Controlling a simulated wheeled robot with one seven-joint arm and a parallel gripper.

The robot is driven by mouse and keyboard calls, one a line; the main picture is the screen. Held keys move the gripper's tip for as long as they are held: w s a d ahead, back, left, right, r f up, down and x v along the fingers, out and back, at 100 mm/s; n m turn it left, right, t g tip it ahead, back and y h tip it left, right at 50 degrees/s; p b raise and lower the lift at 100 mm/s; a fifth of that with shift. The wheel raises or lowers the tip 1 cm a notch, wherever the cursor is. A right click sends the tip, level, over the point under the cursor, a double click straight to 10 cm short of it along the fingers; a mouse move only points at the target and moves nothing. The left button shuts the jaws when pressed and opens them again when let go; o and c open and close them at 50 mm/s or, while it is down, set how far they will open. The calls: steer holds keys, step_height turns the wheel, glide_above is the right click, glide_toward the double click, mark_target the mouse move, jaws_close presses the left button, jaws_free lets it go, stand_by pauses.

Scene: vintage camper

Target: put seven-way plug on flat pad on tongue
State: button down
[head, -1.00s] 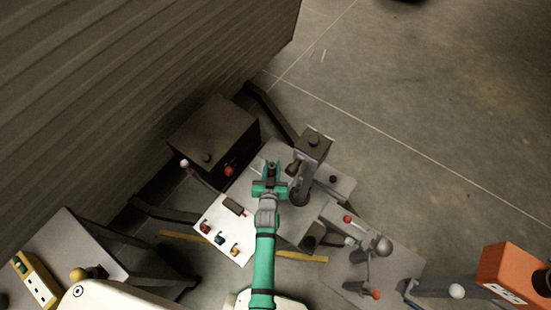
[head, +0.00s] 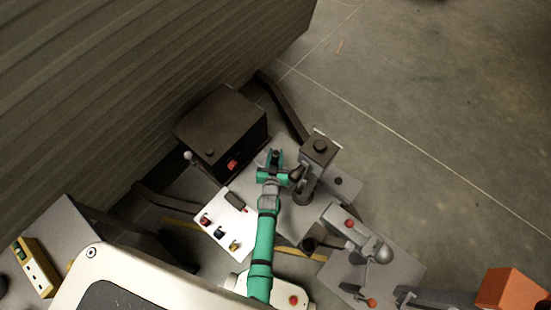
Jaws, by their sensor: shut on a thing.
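My gripper (head: 275,165) is shut on a small dark thing (head: 276,155), which looks like the seven-way plug. The teal fingers hide most of it, so its shape and tilt are unclear. The gripper is over the grey tongue area (head: 292,211), between the black box and the jack post. I cannot tell its height above the surface. The flat pad is not clearly told apart from the other grey plates here. One bare grey plate (head: 347,187) lies right of the jack post.
A jack post (head: 318,148) with a dark handle (head: 297,174) stands close right of my gripper. A black box (head: 222,125) stands to the left. A white board (head: 220,238) with small coloured fittings lies lower left. A coupler (head: 365,240) sits lower right.

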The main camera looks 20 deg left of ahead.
mark_target(275, 161)
steer(key=shift+w+f, duration=0.1)
steer(key=shift+f, duration=0.75)
steer(key=shift+d+f, duration=0.2)
steer(key=shift+f, duration=0.45)
steer(key=shift+a+f, duration=0.15)
steer(key=shift+f, duration=0.05)
steer(key=shift+a+f, duration=0.1)
steer(key=c, duration=1.4)
jaws_free()
steer(key=shift+s, duration=0.25)
steer(key=shift+s+r, duration=0.25)
steer(key=shift+s, duration=0.25)
steer(key=v, duration=1.1)
